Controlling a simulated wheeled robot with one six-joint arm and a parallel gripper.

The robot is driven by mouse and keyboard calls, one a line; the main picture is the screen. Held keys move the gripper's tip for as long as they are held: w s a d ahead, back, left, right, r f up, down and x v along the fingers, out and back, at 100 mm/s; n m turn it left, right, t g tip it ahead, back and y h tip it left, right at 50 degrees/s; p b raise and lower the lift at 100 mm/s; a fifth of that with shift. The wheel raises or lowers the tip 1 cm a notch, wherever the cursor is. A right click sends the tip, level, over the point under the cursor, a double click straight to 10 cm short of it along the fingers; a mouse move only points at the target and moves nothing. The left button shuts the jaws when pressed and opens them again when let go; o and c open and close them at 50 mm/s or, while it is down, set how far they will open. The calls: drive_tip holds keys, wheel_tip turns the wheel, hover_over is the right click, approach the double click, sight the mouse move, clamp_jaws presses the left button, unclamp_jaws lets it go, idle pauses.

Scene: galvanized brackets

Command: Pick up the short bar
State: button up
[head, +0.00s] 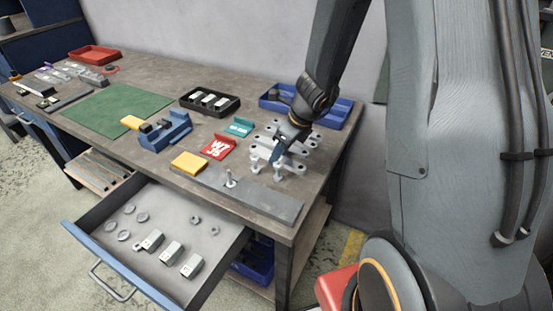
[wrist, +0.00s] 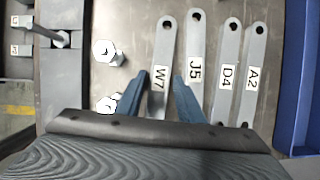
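Several flat grey bars with end holes lie side by side in the wrist view, labelled W7 (wrist: 165,48), J5 (wrist: 195,45), D4 (wrist: 229,50) and A2 (wrist: 255,55). Their near ends are partly hidden by my gripper, so I cannot tell which is the short bar. My gripper (wrist: 159,80) is open, one blue finger on each side of the W7 bar's lower part; I cannot tell whether they touch it. In the head view my gripper (head: 279,149) is low over the cluster of bars (head: 265,139), hiding part of it.
Bolts (wrist: 108,52) stand left of the bars. A grey plate (head: 270,200) with an upright pin lies along the front edge. An open drawer (head: 165,260) juts out in front.

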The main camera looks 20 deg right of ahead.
clamp_jaws()
